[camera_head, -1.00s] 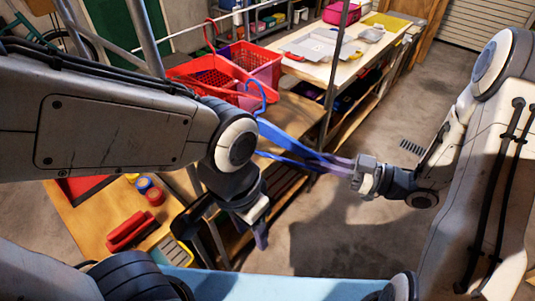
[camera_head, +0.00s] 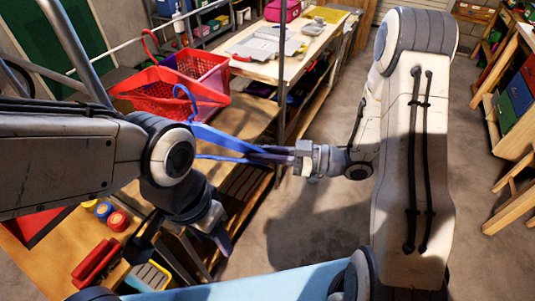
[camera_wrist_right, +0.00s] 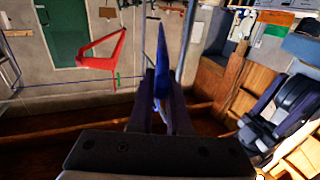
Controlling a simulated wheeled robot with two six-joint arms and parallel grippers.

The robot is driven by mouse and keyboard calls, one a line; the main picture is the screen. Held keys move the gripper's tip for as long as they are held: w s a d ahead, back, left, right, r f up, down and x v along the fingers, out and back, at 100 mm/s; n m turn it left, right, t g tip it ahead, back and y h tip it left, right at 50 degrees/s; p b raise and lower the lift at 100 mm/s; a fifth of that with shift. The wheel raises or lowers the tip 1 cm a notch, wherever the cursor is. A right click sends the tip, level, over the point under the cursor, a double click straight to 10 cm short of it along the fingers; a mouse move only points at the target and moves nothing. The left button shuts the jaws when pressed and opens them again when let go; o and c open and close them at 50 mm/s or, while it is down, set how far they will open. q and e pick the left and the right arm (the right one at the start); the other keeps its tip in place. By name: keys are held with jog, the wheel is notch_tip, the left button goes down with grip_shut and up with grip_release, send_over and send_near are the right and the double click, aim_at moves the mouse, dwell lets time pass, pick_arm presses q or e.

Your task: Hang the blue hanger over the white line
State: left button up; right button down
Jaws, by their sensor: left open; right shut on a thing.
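My right gripper (camera_head: 284,156) is shut on the blue hanger (camera_head: 225,138), near the middle of the head view. The hanger points left from the jaws, its hook curving up in front of the red basket. In the right wrist view the blue hanger (camera_wrist_right: 161,68) stands edge-on between the fingers (camera_wrist_right: 160,108). My left gripper (camera_head: 218,228) is open and empty, pointing down, below and left of the hanger. The white line (camera_head: 125,45) runs behind, at the upper left, apart from the hanger. My left arm hides part of the scene there.
A grey upright post (camera_head: 284,60) stands behind the right gripper. Open floor (camera_head: 315,230) lies below it.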

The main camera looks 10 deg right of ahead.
jog(key=shift+w+a, duration=1.15)
jog(key=shift+a, duration=0.35)
jog(key=shift+w+a, duration=1.15)
jog(key=shift+a, duration=0.3)
jog(key=shift+w+a, duration=2.3)
jog(key=shift+a, duration=0.6)
jog(key=shift+r+p, duration=3.35)
jog(key=shift+r, duration=1.35)
jog(key=shift+w+a+f+b, duration=0.4)
jog(key=shift+a+f+b, duration=0.1)
jog(key=shift+f+b, duration=0.25)
jog(key=shift+w+a+f+b, duration=0.35)
jog(key=shift+a+f+b, duration=0.1)
jog(key=shift+f+b, duration=0.2)
jog(key=shift+w+a+f+b, duration=0.4)
jog(key=shift+a+f+b, duration=0.1)
jog(key=shift+f+b, duration=0.25)
jog(key=c, duration=0.8)
grip_release()
